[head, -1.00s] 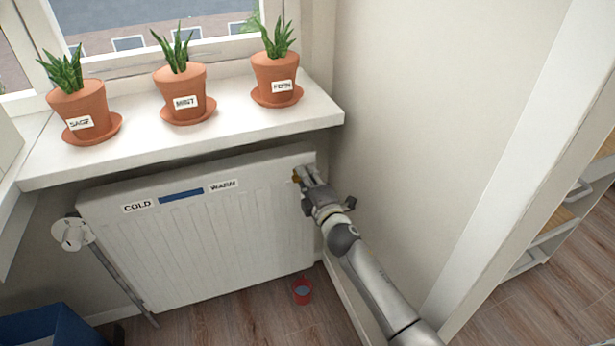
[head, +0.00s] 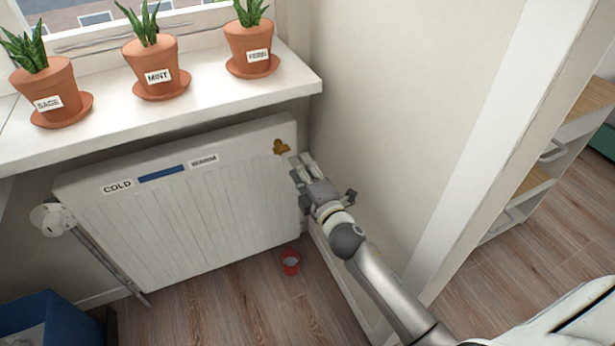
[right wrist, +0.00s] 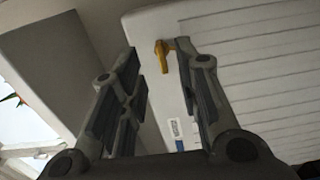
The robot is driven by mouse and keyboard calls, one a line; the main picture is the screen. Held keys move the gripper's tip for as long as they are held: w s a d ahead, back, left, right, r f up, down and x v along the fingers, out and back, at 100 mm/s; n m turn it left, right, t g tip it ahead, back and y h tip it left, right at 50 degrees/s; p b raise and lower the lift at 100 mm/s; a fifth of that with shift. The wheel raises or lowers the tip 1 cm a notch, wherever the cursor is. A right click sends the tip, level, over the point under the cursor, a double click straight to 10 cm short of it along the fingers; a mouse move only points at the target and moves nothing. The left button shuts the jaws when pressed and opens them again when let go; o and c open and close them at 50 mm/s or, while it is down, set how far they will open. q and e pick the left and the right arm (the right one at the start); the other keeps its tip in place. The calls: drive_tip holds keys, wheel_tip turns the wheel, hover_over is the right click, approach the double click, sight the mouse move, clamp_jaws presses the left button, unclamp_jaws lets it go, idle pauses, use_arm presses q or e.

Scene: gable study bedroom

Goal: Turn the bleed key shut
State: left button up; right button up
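The brass bleed key (head: 281,147) sits at the upper right corner of the white radiator (head: 200,215). In the right wrist view the key (right wrist: 163,54) shows as a yellow piece with a bent arm, ahead of my fingertips and between them in the picture. My right gripper (head: 300,160) is beside the radiator's right end, just below and right of the key, apart from it in the head view. In the right wrist view the gripper (right wrist: 155,58) has its fingers spread and nothing held. My left gripper is not in view.
A red cup (head: 290,262) stands on the floor below the radiator's right end. The windowsill (head: 210,110) with potted plants overhangs the radiator. A wall (head: 380,120) is close on the right. A blue bin (head: 40,315) stands at lower left.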

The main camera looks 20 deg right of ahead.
drive_tip(key=shift+s, duration=1.6)
